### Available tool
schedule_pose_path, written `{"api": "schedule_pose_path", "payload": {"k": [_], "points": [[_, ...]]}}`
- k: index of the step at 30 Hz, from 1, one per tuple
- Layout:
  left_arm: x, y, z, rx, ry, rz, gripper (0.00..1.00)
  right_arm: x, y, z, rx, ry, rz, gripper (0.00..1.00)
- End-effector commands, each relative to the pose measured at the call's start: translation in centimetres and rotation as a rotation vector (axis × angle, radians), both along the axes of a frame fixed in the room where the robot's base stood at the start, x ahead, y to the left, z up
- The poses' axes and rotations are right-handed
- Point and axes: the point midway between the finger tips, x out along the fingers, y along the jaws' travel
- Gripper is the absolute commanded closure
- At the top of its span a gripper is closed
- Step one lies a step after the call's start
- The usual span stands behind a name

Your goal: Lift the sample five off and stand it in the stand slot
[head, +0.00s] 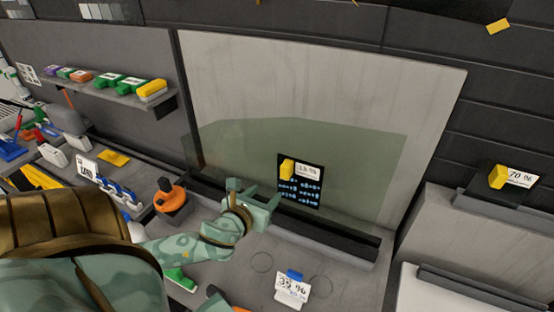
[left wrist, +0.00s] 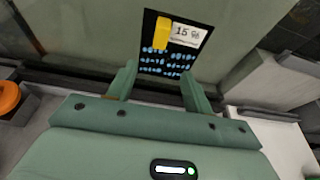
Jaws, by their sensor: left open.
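A dark film sample (head: 313,171) with a yellow tab, a white label and blue patches is against the lower part of the tinted glass pane (head: 390,150). Its label reads 15 % in the left wrist view (left wrist: 191,34). My left gripper (head: 258,194) is open and empty, lower left of the sample in the head view. In the left wrist view its two fingers (left wrist: 158,82) are spread just below the sample, with a gap between them. I cannot tell which thing is the stand slot.
A dark ledge (head: 345,241) runs below the pane. A 35 % card (head: 292,289) with a blue clip stands on the bench in front. A 70 % card (head: 520,177) with a yellow tab is at right. An orange-topped object (head: 171,194) and several tools are left.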

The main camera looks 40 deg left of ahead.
Motion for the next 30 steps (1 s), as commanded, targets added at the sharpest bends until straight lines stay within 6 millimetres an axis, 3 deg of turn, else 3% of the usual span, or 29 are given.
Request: {"api": "schedule_pose_path", "payload": {"k": [4, 11, 18, 24, 30], "points": [[2.1, 0.7, -0.6, 0.000, -0.001, 0.001, 0.49, 0.2, 0.0, 0.1, 0.000, -0.002, -0.001, 0.64], [7.0, 2.2, -2.3, -0.003, -0.002, 0.002, 0.49, -2.5, -0.2, -0.1, -0.004, 0.038, -0.001, 0.64], [11.6, 3.7, -4.0, -0.004, 0.000, 0.003, 0.49, -0.8, -0.1, -0.4, -0.002, 0.012, 0.000, 0.64], [13.8, 4.3, -4.7, -0.004, 0.001, 0.001, 0.49, -0.5, 0.0, -0.6, -0.001, 0.007, 0.000, 0.64], [14.3, 4.5, -4.9, -0.004, 0.001, 0.000, 0.49, -0.9, 0.0, -0.6, 0.000, 0.014, 0.000, 0.64]]}}
